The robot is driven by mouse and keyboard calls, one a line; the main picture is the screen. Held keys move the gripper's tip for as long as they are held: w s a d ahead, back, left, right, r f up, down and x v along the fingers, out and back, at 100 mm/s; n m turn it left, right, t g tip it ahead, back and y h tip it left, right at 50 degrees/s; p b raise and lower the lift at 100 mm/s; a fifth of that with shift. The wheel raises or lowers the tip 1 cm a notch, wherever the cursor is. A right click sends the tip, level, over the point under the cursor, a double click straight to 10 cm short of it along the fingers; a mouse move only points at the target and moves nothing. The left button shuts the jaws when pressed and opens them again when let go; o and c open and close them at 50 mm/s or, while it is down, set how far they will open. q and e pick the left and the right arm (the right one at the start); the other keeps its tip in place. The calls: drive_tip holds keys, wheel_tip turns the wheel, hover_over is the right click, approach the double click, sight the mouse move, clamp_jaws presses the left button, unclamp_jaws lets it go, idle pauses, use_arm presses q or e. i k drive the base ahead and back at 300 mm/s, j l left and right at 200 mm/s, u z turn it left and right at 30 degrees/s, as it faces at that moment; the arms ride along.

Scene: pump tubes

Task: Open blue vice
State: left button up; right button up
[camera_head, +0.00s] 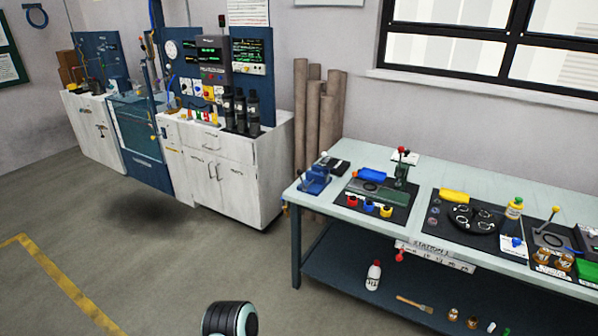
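The blue vice (316,182) stands at the near left corner of the light-topped workbench (331,205). It is small in the picture, and I cannot tell whether its jaws are open or shut. No gripper of mine is in view. A dark rounded part with a pale teal ring at the bottom edge is mine, and no fingers show on it.
A black mat (397,213) with red, blue and yellow pieces lies right of the vice. A white bottle (373,275) stands on the lower shelf. Tall brown tubes (315,120) stand behind the bench. A white cabinet (240,180) is on the left. The floor before the bench is clear.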

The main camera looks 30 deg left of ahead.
sight(299, 173)
drive_tip(key=i+j, duration=0.7)
drive_tip(key=i+j+u, duration=0.05)
drive_tip(key=i, duration=0.05)
